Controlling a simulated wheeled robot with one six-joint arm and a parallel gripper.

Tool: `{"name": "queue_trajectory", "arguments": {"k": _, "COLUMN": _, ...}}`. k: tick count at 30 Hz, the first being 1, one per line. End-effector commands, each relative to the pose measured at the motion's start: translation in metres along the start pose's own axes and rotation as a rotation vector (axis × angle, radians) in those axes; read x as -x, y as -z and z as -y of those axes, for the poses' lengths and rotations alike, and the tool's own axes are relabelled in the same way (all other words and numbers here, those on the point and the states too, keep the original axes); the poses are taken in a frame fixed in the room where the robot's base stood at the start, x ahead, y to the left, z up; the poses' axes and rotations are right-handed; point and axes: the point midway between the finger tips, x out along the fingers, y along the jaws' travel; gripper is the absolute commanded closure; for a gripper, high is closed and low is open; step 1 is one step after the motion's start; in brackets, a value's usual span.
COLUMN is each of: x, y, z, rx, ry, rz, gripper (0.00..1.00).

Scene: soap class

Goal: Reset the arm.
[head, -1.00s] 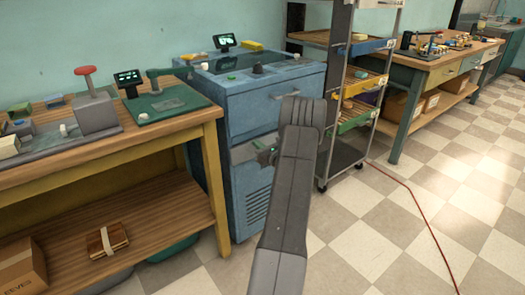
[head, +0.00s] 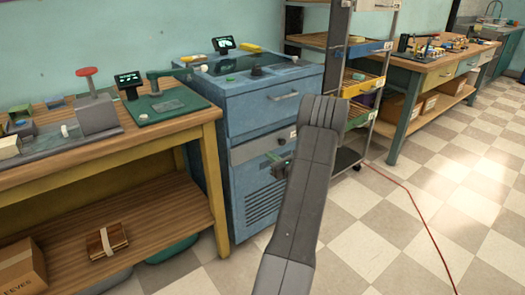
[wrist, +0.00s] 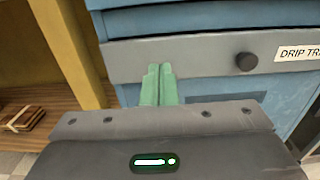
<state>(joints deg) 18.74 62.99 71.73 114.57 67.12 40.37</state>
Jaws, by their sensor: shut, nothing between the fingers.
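My grey arm rises from the bottom middle of the head view, bent at its elbow. My gripper shows in the wrist view (wrist: 159,70), its two green fingers together with nothing between them. It points at the front of the blue cabinet (wrist: 210,22), near a grey drawer strip (wrist: 200,58) with a black knob (wrist: 246,61) and a "DRIP TR..." label. I cannot tell whether the fingertips touch the strip.
A wooden workbench (head: 170,130) with a red-handled press (head: 95,105) stands left, a wrapped bundle (head: 107,240) on its lower shelf. A wheeled rack (head: 338,60) and second bench (head: 430,62) stand right. A red cable (head: 425,215) crosses the open checkered floor.

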Motion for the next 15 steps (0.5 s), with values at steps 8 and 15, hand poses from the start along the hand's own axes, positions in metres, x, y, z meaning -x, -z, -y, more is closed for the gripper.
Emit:
{"name": "queue_trajectory", "arguments": {"k": 8, "x": 0.037, "y": -0.001, "z": 0.0, "rx": 0.0, "ry": 0.001, "rz": -0.001, "gripper": 1.0}}
{"name": "queue_trajectory", "arguments": {"k": 15, "x": 0.04, "y": 0.0, "z": 0.0, "rx": 0.0, "ry": -0.001, "rz": 0.0, "gripper": 1.0}}
